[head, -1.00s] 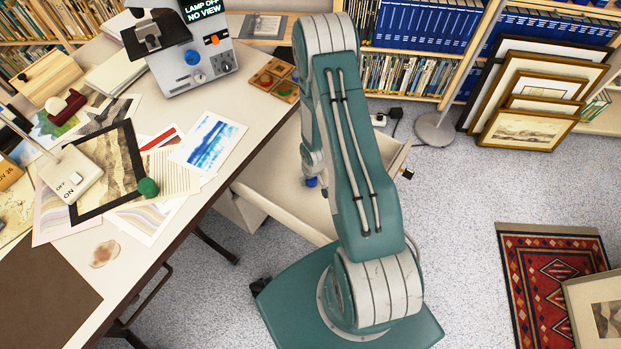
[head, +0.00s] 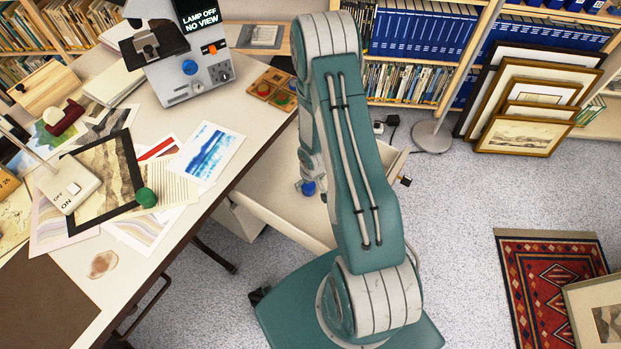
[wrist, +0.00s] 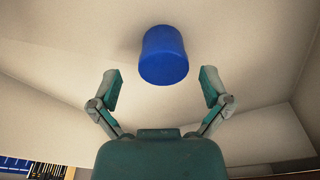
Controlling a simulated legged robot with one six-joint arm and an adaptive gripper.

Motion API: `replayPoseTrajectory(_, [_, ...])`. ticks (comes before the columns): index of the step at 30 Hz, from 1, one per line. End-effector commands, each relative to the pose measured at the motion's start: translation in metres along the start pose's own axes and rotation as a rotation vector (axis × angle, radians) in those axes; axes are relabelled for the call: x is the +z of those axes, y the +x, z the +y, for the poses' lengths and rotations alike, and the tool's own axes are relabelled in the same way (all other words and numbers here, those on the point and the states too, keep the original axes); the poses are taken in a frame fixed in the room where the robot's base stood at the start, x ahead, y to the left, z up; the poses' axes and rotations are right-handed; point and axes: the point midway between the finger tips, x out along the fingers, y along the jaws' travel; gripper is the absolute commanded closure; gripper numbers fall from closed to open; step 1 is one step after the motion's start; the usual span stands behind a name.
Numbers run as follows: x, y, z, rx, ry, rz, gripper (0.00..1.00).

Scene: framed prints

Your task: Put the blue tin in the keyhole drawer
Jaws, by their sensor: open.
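The blue tin (head: 308,188) shows inside the open pale drawer (head: 268,203), partly behind my arm in the head view. In the wrist view the tin (wrist: 163,54) stands out against the pale drawer interior (wrist: 60,60), with a soft shadow beside it. My gripper (wrist: 160,84) is open, with one finger on each side and clear gaps between them and the tin. The tin lies around and just beyond the fingertips, held by neither. I cannot tell whether it touches the drawer floor. My arm hides much of the drawer in the head view.
A small dark fitting (head: 406,181) sticks out at the drawer's right end. Framed prints (head: 525,110) lean at right; a lamp base (head: 432,135) stands on open floor.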

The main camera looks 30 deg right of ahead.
Motion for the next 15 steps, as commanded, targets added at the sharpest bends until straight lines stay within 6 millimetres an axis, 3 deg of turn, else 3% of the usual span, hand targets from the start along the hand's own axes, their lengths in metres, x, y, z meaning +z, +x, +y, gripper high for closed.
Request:
replayPoseTrajectory(5, [-0.001,-0.022,0.0,0.001,-0.002,0.002,0.02])
replayPoseTrajectory(15, [0.0,-0.038,0.0,-0.001,0.0,0.0,0.02])
